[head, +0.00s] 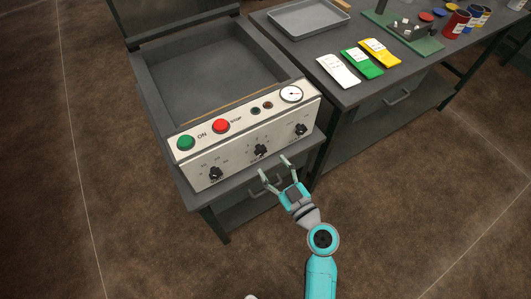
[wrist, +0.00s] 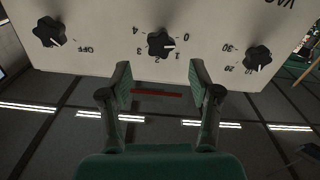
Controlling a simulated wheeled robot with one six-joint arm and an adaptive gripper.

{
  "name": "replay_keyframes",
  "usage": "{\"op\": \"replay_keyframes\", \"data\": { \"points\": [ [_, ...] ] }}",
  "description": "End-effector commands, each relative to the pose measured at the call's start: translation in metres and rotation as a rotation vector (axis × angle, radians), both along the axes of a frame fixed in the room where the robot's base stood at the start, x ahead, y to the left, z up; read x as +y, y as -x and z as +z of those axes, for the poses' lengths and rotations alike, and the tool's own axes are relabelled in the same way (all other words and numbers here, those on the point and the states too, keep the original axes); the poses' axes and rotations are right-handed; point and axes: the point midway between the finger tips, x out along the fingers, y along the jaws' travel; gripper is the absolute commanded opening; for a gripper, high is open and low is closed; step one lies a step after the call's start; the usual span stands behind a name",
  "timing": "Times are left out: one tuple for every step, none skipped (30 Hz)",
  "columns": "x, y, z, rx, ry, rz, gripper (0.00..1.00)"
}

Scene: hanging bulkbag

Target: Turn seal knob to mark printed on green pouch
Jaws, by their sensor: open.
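The machine's front panel (head: 245,140) carries three black knobs. The middle knob (head: 260,150) has a scale from 0 to 4 and shows upside down in the wrist view (wrist: 160,43); its white pointer lies between 0 and 1. No name is readable beside it, so I cannot confirm it is the seal knob. My gripper (head: 275,166) is open and empty, in front of and slightly below this knob, apart from it. In the wrist view its fingers (wrist: 160,75) straddle the space before the knob. The green pouch (head: 362,64) lies on the side table; its mark is too small to read.
The left knob (head: 215,173) and right knob (head: 301,130) flank the middle one. Above them are a green ON button (head: 186,143), a red STOP button (head: 221,126) and a gauge (head: 291,94). White (head: 338,71) and yellow (head: 379,52) pouches flank the green one.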

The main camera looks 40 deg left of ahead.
Motion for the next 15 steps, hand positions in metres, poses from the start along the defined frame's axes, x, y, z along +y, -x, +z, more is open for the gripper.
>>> {"op": "replay_keyframes", "data": {
  "points": [
    [0.01, -0.003, 0.0, -0.001, 0.0, 0.003, 0.63],
    [0.015, -0.005, 0.001, -0.001, -0.001, 0.003, 0.63],
    [0.021, -0.008, 0.0, 0.0, -0.001, 0.002, 0.63],
    [0.025, -0.01, 0.0, 0.0, -0.001, 0.002, 0.63],
    [0.029, -0.011, 0.001, 0.0, -0.001, 0.002, 0.63],
    [0.034, -0.013, 0.0, 0.0, -0.001, 0.002, 0.63],
    [0.037, -0.015, 0.0, 0.0, 0.0, 0.002, 0.63],
    [0.04, -0.016, 0.0, 0.001, 0.0, 0.001, 0.63],
    [0.043, -0.018, 0.0, 0.0, 0.0, 0.0, 0.63],
    [0.045, -0.019, 0.0, 0.0, 0.0, 0.0, 0.63],
    [0.047, -0.019, 0.0, 0.0, 0.0, 0.0, 0.63],
    [0.049, -0.02, 0.0, 0.001, 0.0, 0.0, 0.63],
    [0.05, -0.02, 0.0, 0.001, 0.001, 0.0, 0.63],
    [0.05, -0.021, 0.0, 0.001, 0.001, 0.0, 0.63],
    [0.051, -0.021, -0.001, 0.001, 0.001, 0.0, 0.63]
  ]
}}
